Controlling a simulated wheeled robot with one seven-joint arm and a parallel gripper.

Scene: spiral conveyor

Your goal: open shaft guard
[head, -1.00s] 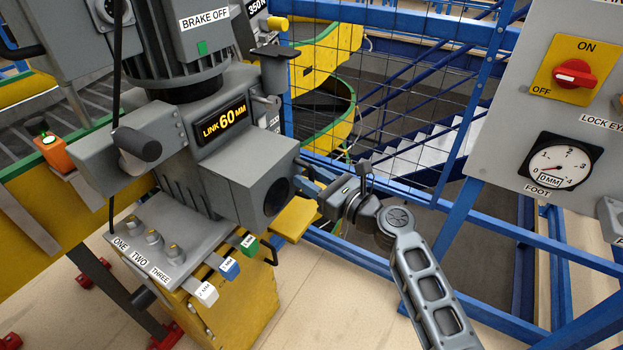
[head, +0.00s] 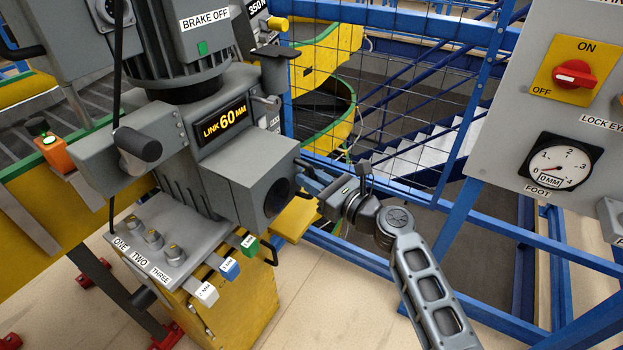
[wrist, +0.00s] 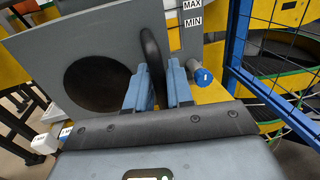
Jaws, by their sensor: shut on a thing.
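The grey box housing (head: 235,172) below the LINK 60 MM display has a dark round opening in its end face. In the wrist view its grey end plate (wrist: 45,50) fills the left side, with the dark round opening (wrist: 98,84). I take this plate to be the shaft guard; no label on it shows. A dark curved handle (wrist: 150,50) stands at the plate's right edge. My gripper (head: 308,177) is beside the end face. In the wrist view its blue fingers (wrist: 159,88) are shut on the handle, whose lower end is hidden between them.
A yellow block (head: 293,218) lies below my gripper. Blue railings with mesh (head: 420,110) stand behind it. A grey panel (head: 545,100) with a red switch and a gauge is at right. Labelled tabs (head: 230,268) and several knobs sit at lower left.

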